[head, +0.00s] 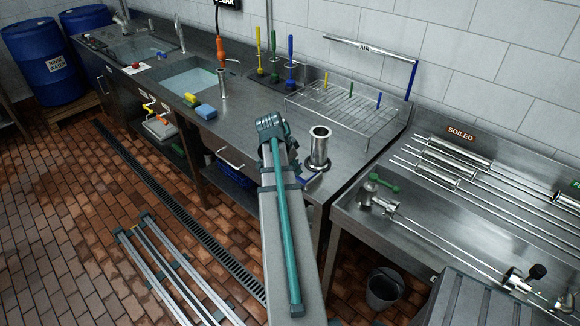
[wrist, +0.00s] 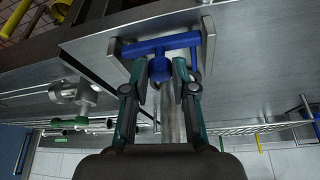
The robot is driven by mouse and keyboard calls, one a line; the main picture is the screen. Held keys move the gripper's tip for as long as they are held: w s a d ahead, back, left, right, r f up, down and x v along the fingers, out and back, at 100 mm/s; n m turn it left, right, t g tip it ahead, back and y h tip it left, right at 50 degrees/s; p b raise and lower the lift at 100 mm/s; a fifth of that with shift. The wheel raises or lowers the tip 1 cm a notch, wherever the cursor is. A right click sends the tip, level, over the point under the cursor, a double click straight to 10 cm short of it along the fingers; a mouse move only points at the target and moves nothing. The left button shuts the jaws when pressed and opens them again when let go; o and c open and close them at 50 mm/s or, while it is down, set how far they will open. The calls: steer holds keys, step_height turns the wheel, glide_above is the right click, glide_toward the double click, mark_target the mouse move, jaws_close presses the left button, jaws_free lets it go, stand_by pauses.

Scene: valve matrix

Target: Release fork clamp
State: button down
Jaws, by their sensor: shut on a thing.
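A blue T-shaped handle (wrist: 155,47), seemingly part of the fork clamp, shows in the wrist view on a metal bracket. My gripper (wrist: 160,72) has its two teal fingers on either side of the handle's rounded blue hub and is shut on it. A shiny steel tube runs behind the fingers and is partly hidden by them. In the head view a piece of the blue handle (head: 311,181) shows by the counter's front edge, below an upright flanged steel cylinder (head: 320,148). My arm hides the gripper in that view.
A wire rack (head: 345,110) with coloured pegs stands behind the cylinder. A steel tray marked SOILED (head: 450,210) holds rods and valve parts at right. Yellow and blue sponges (head: 205,111) lie near the sink. A bucket (head: 384,288) stands on the floor.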

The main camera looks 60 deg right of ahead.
steer(key=shift+a, duration=0.2)
steer(key=c, duration=0.9)
jaws_free()
steer(key=shift+a, duration=0.1)
steer(key=shift+c, duration=0.2)
steer(key=v, duration=1.2)
